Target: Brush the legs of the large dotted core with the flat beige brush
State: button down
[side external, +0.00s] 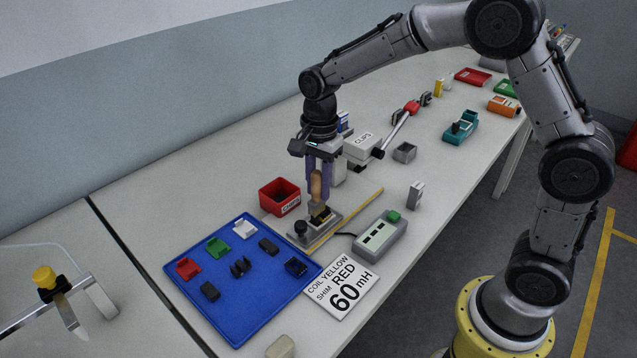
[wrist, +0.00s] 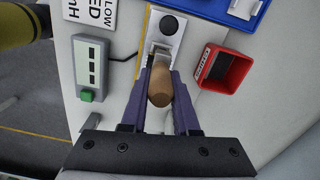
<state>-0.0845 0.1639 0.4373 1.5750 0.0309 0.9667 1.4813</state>
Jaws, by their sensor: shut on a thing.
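My gripper (side external: 319,185) is shut on the flat brush, whose wooden handle (side external: 316,184) stands roughly upright between the purple fingers. The handle also shows end-on in the wrist view (wrist: 160,84). The brush's lower end is over the grey fixture plate (side external: 333,226), at a small dark piece with yellow (side external: 321,217). This may be the large dotted core; its dots and legs cannot be made out, nor whether the bristles touch it. In the wrist view the handle and fingers hide most of that spot. The fixture's round black knob (side external: 300,227) is beside it.
A blue tray (side external: 222,300) with several coloured and dark parts lies to the left. A red bin (side external: 278,197) stands close behind the fixture. A grey meter with a green button (side external: 380,236) and a printed card (side external: 343,287) lie in front. A yellow strip edges the fixture.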

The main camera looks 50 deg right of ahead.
jog(key=shift+f, duration=0.25)
jog(key=shift+d, duration=0.2)
jog(key=shift+d+r, duration=0.1)
jog(key=shift+d, duration=0.9)
jog(key=shift+a, duration=0.1)
jog(key=shift+a, duration=1.15)
jog(key=shift+d, duration=0.2)
jog(key=shift+d, duration=1.05)
jog(key=shift+a, duration=0.15)
